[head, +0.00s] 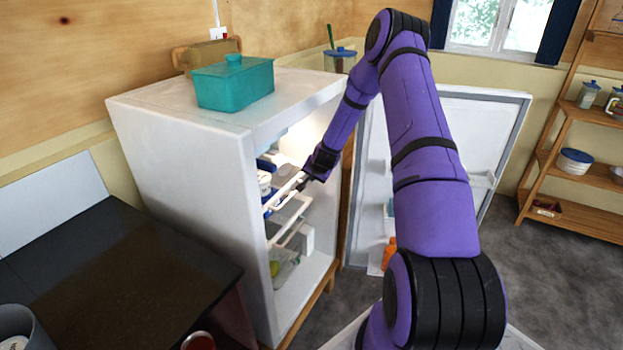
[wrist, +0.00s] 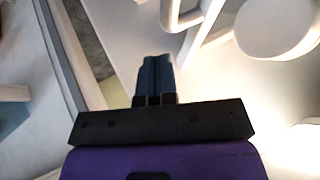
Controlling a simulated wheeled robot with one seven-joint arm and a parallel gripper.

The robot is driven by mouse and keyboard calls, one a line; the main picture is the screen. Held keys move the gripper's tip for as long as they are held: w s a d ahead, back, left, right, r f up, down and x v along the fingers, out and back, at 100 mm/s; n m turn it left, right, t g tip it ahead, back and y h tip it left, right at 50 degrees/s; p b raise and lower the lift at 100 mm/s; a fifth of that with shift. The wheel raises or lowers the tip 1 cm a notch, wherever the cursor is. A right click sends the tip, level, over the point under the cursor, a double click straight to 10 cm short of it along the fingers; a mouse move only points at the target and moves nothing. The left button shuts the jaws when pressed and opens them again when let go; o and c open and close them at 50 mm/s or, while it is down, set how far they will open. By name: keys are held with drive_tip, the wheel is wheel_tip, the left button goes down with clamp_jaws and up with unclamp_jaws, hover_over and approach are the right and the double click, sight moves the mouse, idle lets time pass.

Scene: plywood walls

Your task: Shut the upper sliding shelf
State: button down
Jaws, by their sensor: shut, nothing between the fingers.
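The upper sliding shelf (head: 283,191) is a white-edged shelf inside the open white fridge (head: 190,160), in the head view. Jars and other items stand on it. My gripper (head: 303,184) is at the front of this shelf, close to its front edge; I cannot tell whether it touches. In the wrist view my gripper's dark fingers (wrist: 156,75) are together with nothing between them. A white shelf frame (wrist: 195,25) shows beyond the fingertips there. A lower shelf (head: 290,218) shows below the upper one in the head view.
The fridge door (head: 440,150) stands wide open to the right, behind my arm. A teal lidded box (head: 235,84) sits on the fridge top. A dark counter (head: 110,275) is at left. A wooden shelf rack (head: 575,168) stands at far right, with grey floor before it.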

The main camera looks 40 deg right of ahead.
drive_tip(key=v, duration=0.8)
drive_tip(key=shift+s+r, duration=0.25)
drive_tip(key=shift+s, duration=0.05)
